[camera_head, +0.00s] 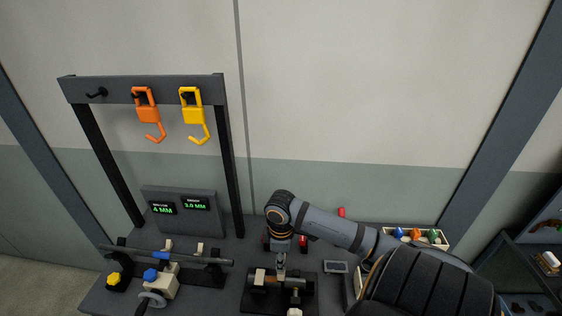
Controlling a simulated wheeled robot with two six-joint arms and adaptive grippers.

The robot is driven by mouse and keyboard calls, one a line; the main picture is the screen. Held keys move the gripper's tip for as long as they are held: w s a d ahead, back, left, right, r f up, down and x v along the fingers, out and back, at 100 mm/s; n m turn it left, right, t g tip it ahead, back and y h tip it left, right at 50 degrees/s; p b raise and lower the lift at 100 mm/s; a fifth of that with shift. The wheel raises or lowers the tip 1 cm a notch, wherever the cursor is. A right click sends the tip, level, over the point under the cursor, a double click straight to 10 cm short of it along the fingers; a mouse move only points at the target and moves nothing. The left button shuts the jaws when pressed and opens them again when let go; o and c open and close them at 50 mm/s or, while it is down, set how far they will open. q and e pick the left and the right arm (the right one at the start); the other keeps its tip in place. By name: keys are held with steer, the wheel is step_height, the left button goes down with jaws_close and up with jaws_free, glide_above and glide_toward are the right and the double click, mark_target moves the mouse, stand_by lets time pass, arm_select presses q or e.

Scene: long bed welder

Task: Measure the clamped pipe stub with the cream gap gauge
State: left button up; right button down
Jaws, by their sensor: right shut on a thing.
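My right gripper (281,270) points straight down over a dark clamp fixture (252,301) at the bottom centre. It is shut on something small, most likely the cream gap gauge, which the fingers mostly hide. Cream pieces (260,276) show beside the fingertips, too small to tell apart for sure. A dark pipe stub (278,284) appears to lie across the fixture just under the fingertips. Whether gauge and stub touch, I cannot tell. My left gripper is not in view.
On the left stands a long rail (205,260) with a blue-knobbed cream carriage (160,285) and handwheel. Behind it is a panel (180,222) with two green readouts. Orange (148,110) and yellow hooks (191,110) hang from a frame. A tray of coloured parts (440,244) sits right.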

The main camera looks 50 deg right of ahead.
steer(key=shift+f, duration=0.45)
steer(key=shift+p, duration=0.35)
steer(key=shift+f+b, duration=0.4)
steer(key=shift+f, duration=0.25)
stand_by(0.8)
steer(key=shift+r, duration=0.1)
stand_by(1.1)
step_height(320, 180, up, 3)
steer(key=p, duration=0.3)
steer(key=shift+r+p, duration=0.7)
steer(key=shift+r, duration=1.2)
